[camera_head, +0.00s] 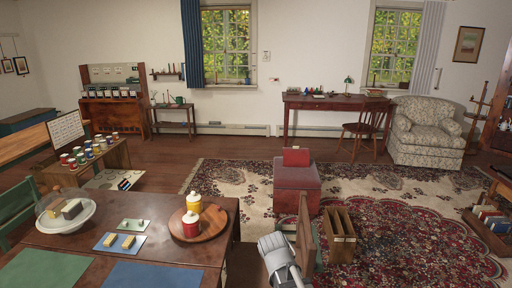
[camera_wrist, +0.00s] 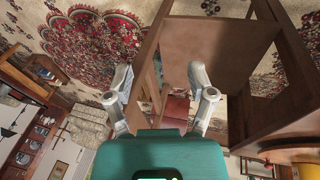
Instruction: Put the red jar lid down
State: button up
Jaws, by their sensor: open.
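A red jar (camera_head: 190,230) stands upright on a round wooden tray (camera_head: 217,227) on the dark table, in front of a yellow jar (camera_head: 194,204). I cannot make out the lid in the wrist view.
A glass-domed dish (camera_head: 67,229), a green mat (camera_head: 42,270) and a blue mat (camera_head: 153,274) share the table. Right of it stand a wooden divider rack (camera_head: 341,240) and a red chest (camera_head: 297,180). The patterned rug (camera_head: 420,240) has open room.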

jog(key=s+d+n+g+y, duration=0.1)
jog(key=s+d+y, duration=0.25)
jog(key=d, duration=0.35)
notch_tip(320, 180, up, 13)
jog(key=s+p, duration=0.1)
jog(key=p, duration=1.2)
jog(key=shift+s+d+p, duration=0.2)
jog(key=shift+p, duration=0.15)
jog(key=shift+h, duration=0.25)
jog(key=shift+c, duration=0.3)
